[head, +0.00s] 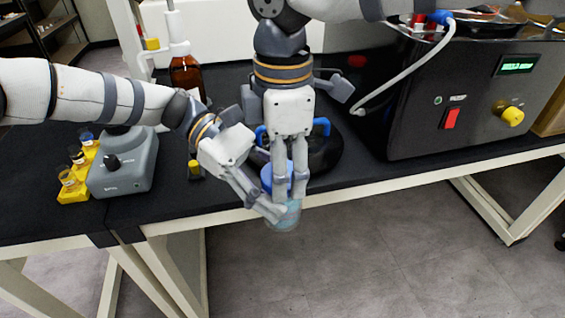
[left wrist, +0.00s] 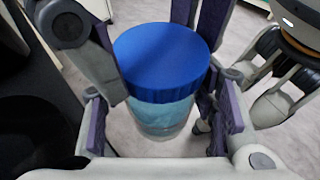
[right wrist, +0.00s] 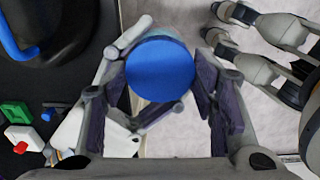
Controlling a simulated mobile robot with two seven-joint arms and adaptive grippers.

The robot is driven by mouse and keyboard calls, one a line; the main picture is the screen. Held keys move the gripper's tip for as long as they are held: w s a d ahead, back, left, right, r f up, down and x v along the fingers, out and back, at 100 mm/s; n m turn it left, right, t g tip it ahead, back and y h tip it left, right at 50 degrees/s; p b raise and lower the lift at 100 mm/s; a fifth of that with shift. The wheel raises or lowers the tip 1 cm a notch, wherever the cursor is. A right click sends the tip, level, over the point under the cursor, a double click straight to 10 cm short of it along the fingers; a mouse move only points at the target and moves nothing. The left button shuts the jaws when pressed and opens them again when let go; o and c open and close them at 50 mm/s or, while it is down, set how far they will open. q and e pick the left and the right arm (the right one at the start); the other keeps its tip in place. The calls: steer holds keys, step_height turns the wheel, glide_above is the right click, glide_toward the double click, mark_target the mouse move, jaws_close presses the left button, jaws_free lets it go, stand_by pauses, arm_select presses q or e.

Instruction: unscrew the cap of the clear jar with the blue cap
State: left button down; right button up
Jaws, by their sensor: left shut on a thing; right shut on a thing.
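The clear jar (head: 284,218) with the blue cap (head: 268,178) is held in the air just off the table's front edge. Its bluish clear body shows under the cap in the left wrist view (left wrist: 163,118). My left gripper (head: 272,208) comes in from the left and is shut around the jar's body. My right gripper (head: 291,192) points down from above and is shut on the cap, its fingers on either side of it. The right wrist view shows the cap's round top (right wrist: 160,69). The fingers hide part of the jar and cap in the head view.
A black round object with blue handles (head: 325,155) lies close behind the jar. A grey mixer (head: 125,165), a yellow vial rack (head: 75,190) and an amber bottle (head: 187,75) stand to the left. The freeze dryer (head: 420,120) stands right. Open floor lies in front.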

steer(key=n, duration=0.6)
steer(key=shift+n, duration=0.3)
steer(key=n, duration=0.9)
steer(key=shift+n, duration=0.4)
steer(key=o, duration=1.3)
steer(key=shift+r, duration=0.15)
